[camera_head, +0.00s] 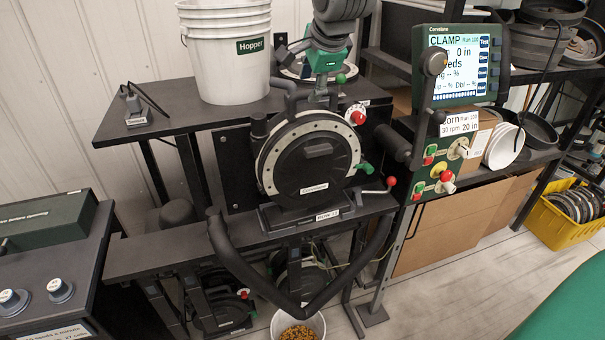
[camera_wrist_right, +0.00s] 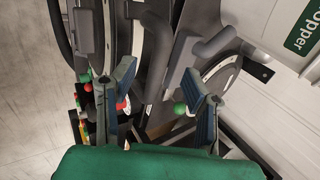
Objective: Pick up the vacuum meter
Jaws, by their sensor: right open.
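The vacuum meter (camera_head: 308,160), a round black housing with a pale dotted rim, stands upright on the test stand in the head view. Its top and rim show edge-on in the wrist view (camera_wrist_right: 118,35). My right gripper (camera_head: 322,88) hangs down from above, just over the top of the meter. In the wrist view its two fingers (camera_wrist_right: 157,95) are spread apart with nothing held between them. I cannot tell whether either finger touches the meter. My left gripper is not in view.
A white Hopper bucket (camera_head: 226,62) stands on the upper shelf (camera_head: 160,118) left of the gripper. A control panel with a screen (camera_head: 462,65) is close on the right. A black tube (camera_head: 245,268) loops below the meter, above a white bucket of seeds (camera_head: 297,326).

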